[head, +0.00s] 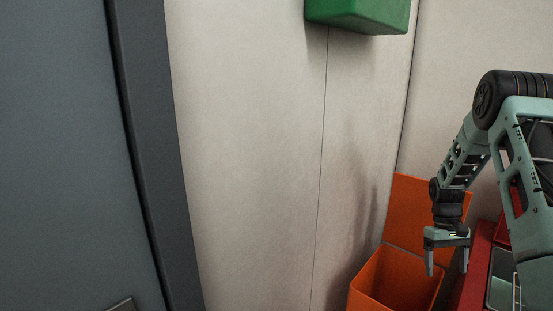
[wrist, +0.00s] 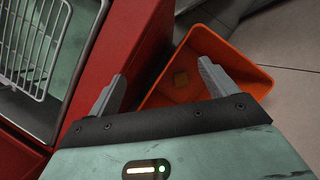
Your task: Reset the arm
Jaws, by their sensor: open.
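My arm reaches in from the right of the head view, bent at the elbow, with my gripper (head: 449,262) hanging down at its end. In the wrist view my gripper (wrist: 158,85) has its two grey fingers spread wide apart. Nothing is between them. In the head view the gripper hangs in front of or over an orange bin (head: 372,284); its exact height above the bin I cannot tell. In the wrist view the orange bin (wrist: 231,50) lies beyond the fingertips, with a small brownish square patch inside.
A red cabinet (wrist: 118,55) with a wire rack (wrist: 28,45) stands beside the bin. It also shows at the lower right of the head view (head: 473,270). A green box (head: 360,14) is on the pale wall above. A dark grey panel (head: 60,150) fills the left.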

